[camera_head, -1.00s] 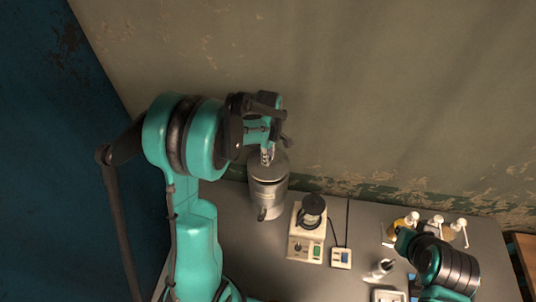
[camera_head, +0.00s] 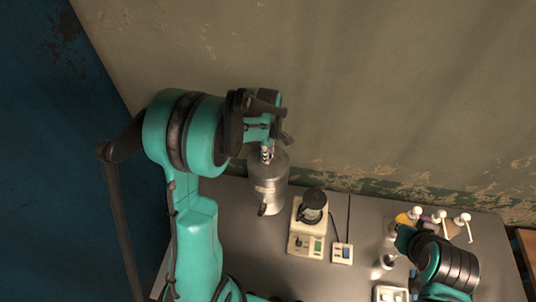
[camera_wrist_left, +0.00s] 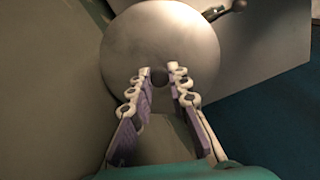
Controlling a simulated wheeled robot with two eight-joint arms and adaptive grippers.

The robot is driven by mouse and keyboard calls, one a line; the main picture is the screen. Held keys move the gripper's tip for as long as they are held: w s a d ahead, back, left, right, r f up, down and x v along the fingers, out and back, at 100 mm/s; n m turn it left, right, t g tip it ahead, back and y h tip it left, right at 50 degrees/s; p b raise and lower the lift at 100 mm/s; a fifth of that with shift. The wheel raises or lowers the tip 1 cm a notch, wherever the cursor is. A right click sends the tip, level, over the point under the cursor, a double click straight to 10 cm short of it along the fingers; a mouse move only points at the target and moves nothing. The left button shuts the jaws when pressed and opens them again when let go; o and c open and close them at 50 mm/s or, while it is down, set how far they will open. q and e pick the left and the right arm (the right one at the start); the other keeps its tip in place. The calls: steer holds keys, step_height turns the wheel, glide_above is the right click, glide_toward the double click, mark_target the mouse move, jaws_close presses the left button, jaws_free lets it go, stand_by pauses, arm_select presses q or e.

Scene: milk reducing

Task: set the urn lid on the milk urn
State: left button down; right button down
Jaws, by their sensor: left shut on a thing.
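The milk urn (camera_head: 268,190) is a grey metal can with a label and a tap low on its front, standing at the back left of the grey table. The urn lid (camera_head: 273,161) is a grey metal disc at the urn's top; in the left wrist view the lid (camera_wrist_left: 190,38) shows as a round plate with a small dark knob. My left gripper (camera_head: 267,152) is directly above it, its fingers (camera_wrist_left: 161,78) shut on the knob. I cannot tell whether the lid rests fully on the rim. My right gripper is not clearly visible.
A white hotplate (camera_head: 308,228) with a dark round pan stands right of the urn, with a small switch box (camera_head: 342,253) beside it. Several pump bottles (camera_head: 440,217) stand at the back right. A small metal cup (camera_head: 388,261) is near my right arm. The wall is close behind.

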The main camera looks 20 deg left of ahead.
arm_select(q)
steer(key=shift+f+b, duration=0.1)
steer(key=shift+b, duration=0.3)
stand_by(0.4)
steer(key=c, duration=0.9)
jaws_free()
steer(key=shift+r+p, duration=1.75)
steer(key=shift+r, duration=1.3)
